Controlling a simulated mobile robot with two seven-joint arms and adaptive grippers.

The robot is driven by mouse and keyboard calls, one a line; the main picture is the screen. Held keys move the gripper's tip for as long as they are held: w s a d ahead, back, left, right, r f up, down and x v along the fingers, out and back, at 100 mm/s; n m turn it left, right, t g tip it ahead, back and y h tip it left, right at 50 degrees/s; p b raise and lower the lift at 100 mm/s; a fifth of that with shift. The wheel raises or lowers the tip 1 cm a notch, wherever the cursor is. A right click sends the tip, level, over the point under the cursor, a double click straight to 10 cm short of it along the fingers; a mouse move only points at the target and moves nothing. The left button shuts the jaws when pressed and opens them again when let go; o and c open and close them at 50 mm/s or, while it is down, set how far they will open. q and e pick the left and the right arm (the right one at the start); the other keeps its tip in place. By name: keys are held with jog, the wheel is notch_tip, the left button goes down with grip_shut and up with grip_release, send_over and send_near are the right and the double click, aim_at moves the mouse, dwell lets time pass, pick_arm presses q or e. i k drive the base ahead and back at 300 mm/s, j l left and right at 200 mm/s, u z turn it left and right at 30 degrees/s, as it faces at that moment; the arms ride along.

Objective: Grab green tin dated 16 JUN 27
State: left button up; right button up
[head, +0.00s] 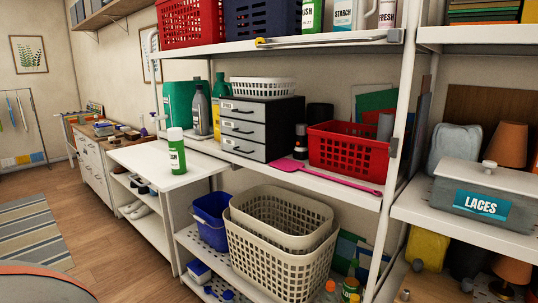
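A green tin (177,157) with a white cap and a white label stands upright on the white side table, left of the shelving. A similar green and white tin (312,16) stands on the top shelf, its upper part cut off by the picture edge. Both labels seem to end in "LISH". I cannot read a date on either tin. Small bottles or tins (350,289) stand low at the bottom of the shelving, partly cut off. Neither of my grippers is in view.
The white side table top (150,158) is mostly bare around the tin. The middle shelf holds a drawer unit (246,130), a red basket (348,150) and a pink flyswatter-like tool (330,181). Beige baskets (278,258) stand below. Wooden floor (110,225) lies open at left.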

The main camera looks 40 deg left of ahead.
aim_at(176, 143)
jog(key=u, duration=1.8)
jog(key=i+j+z, duration=0.1)
jog(key=z, duration=0.4)
jog(key=j+z, duration=0.2)
jog(key=z, duration=0.3)
jog(key=i+j+z, duration=0.1)
jog(key=z, duration=0.35)
jog(key=j+z, duration=0.25)
jog(key=j, duration=0.25)
jog(key=j+z, duration=0.25)
jog(key=j, duration=0.25)
jog(key=k, duration=0.05)
